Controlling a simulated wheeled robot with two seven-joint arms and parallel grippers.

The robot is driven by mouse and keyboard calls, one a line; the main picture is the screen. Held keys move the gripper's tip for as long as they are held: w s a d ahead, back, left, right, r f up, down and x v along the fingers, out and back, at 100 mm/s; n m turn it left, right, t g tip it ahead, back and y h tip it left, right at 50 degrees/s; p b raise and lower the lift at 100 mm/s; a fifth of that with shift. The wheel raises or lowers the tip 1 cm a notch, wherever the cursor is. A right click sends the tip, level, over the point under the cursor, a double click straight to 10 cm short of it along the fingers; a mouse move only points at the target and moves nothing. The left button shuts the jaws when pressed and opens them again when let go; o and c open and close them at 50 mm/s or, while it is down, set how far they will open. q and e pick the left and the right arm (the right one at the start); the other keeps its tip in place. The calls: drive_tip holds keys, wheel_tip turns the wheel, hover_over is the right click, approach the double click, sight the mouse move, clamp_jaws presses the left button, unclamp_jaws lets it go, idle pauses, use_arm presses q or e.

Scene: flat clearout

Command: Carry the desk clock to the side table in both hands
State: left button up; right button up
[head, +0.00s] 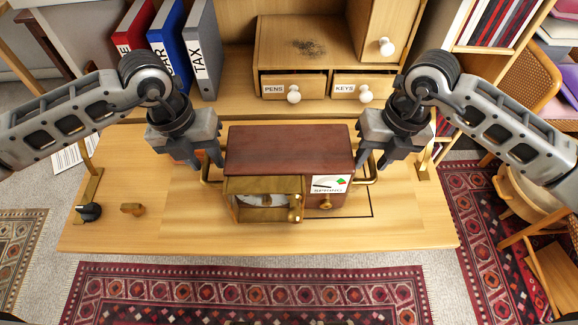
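I cannot identify the side table with certainty.
A dark outlined rectangle (371,205) shows partly under the clock. A black knob (90,211) and a small brass piece (132,208) lie at the leaf's left. Drawers (293,84) and binders (204,50) stand behind.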

use_arm(q)
drive_tip(key=shift+d+f, duration=0.15)
drive_tip(key=shift+f, duration=0.6)
use_arm(e)
drive_tip(key=shift+a+f, duration=0.15)
drive_tip(key=shift+f, duration=0.55)
use_arm(q)
drive_tip(key=shift+c, duration=0.3)
use_arm(e)
drive_tip(key=shift+c, duration=0.3)
use_arm(q)
clamp_jaws()
use_arm(e)
clamp_jaws()
use_arm(q)
drive_tip(key=shift+r, duration=0.1)
drive_tip(key=shift+w+r, duration=0.15)
drive_tip(key=shift+r, duration=0.05)
use_arm(e)
drive_tip(key=shift+w+r, duration=0.15)
drive_tip(key=shift+r, duration=0.1)
